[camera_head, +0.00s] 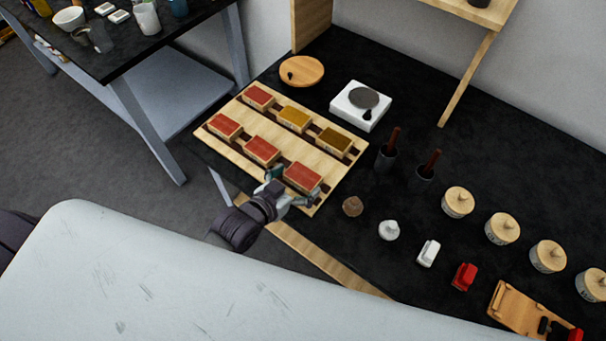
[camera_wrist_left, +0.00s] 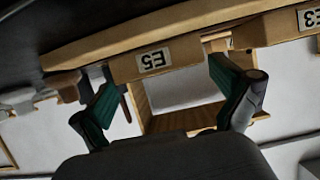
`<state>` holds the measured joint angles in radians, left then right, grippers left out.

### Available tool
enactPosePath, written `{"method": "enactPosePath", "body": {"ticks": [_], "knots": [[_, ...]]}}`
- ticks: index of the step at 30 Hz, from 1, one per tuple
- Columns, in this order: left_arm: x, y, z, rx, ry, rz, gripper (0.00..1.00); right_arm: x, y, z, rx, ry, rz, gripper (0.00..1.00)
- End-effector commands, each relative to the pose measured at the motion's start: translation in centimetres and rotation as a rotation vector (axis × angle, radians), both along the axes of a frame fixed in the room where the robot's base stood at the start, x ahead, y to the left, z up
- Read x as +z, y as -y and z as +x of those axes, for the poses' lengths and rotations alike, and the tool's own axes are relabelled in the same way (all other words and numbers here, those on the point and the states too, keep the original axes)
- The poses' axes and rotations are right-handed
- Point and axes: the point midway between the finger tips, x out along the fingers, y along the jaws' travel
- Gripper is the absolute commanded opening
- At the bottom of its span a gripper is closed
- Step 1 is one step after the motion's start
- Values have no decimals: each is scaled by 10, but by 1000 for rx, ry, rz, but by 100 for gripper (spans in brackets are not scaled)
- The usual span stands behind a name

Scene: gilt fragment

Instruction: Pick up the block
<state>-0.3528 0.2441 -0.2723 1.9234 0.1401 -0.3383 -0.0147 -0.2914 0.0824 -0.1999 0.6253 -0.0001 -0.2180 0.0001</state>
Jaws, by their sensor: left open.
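A wooden tray (camera_head: 228,145) on the black bench holds several small wooden blocks with red, yellow and brown tops. The nearest red-topped block (camera_head: 303,175) sits at the tray's front right. My left gripper (camera_head: 292,189) is open and empty at the tray's front edge, its fingers towards this block. In the left wrist view, a block labelled E5 (camera_wrist_left: 125,68) appears upside down beyond the open green-padded fingers (camera_wrist_left: 165,85). A block labelled E3 (camera_wrist_left: 275,28) is to its right. I cannot tell whether the fingers touch the E5 block. My right gripper is not in view.
A white scale (camera_head: 348,109) and a round wooden board (camera_head: 302,71) stand behind the tray. Dark mortars with pestles (camera_head: 386,155), lidded jars (camera_head: 458,202), and small white and red items (camera_head: 464,276) are to the right. A cluttered side table (camera_head: 190,30) stands at upper left.

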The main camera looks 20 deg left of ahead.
Motion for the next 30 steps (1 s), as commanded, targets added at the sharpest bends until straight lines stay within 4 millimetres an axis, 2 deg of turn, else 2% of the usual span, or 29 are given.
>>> {"method": "enactPosePath", "body": {"ticks": [4, 13, 14, 21, 22, 30], "knots": [[-6, 6, 18, 1, 1, -1, 100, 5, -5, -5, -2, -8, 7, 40], [-9, 8, 22, 0, 1, 0, 100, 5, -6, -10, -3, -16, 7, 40], [-9, 8, 22, 0, 1, 0, 97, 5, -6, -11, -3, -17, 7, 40], [-9, 7, 22, 1, 0, 0, 57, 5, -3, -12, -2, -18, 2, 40], [-9, 7, 22, 1, 1, 0, 54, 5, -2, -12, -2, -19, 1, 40], [-8, 7, 22, 1, 1, 0, 53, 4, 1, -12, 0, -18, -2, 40]]}}
